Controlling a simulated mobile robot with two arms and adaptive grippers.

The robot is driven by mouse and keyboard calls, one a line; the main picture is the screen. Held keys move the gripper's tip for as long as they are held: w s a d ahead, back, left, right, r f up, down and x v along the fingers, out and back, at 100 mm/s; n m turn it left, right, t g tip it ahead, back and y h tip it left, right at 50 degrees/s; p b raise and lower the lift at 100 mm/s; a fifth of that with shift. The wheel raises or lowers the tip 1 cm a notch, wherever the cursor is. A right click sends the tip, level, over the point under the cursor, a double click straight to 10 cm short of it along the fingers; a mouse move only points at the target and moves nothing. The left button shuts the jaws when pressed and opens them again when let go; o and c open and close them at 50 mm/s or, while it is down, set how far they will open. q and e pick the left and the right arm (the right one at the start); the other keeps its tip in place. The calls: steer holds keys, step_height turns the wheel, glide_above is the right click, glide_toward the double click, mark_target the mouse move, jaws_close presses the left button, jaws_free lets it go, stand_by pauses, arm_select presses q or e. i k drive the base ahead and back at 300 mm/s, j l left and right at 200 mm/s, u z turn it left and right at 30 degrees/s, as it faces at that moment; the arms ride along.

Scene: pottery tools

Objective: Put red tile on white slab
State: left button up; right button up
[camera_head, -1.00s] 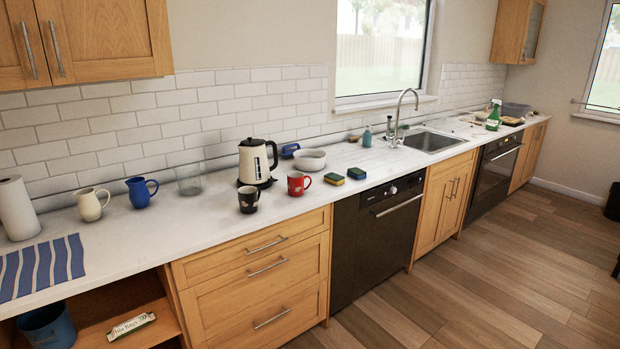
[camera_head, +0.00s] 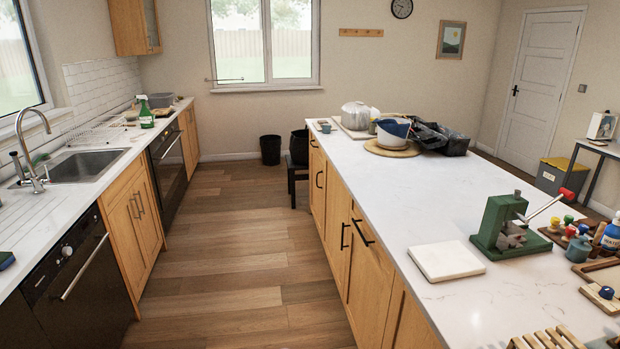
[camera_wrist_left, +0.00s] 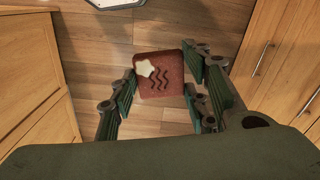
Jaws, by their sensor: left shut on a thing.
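The red tile (camera_wrist_left: 158,76) shows in the left wrist view, a reddish-brown square with a pale star shape and dark wavy lines. My left gripper (camera_wrist_left: 160,92) is shut on it, with fingers on its left and right sides, and holds it above the wooden floor. The white slab (camera_head: 446,261) lies flat on the island worktop in the head view, near its left edge, with nothing on it. Neither gripper shows in the head view.
A green press (camera_head: 503,226) with a red-tipped lever stands right of the slab. Small bottles and wooden trays crowd the island's right side. A wooden rack (camera_head: 546,340) lies at the near edge. Floor (camera_head: 240,250) between the counters is clear.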

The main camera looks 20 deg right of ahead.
mark_target(446, 257)
steer(key=i+z, duration=0.15)
steer(key=z, duration=0.25)
steer(key=i+z, duration=0.1)
steer(key=z, duration=0.3)
steer(key=i+j+z, duration=0.1)
steer(key=z, duration=0.35)
steer(key=i+j+z, duration=0.15)
steer(key=z, duration=0.25)
steer(key=i+j+z, duration=0.1)
steer(key=z, duration=0.3)
steer(key=i+j+z, duration=0.2)
steer(key=z, duration=0.2)
steer(key=i+j+z, duration=0.15)
steer(key=j+z, duration=0.2)
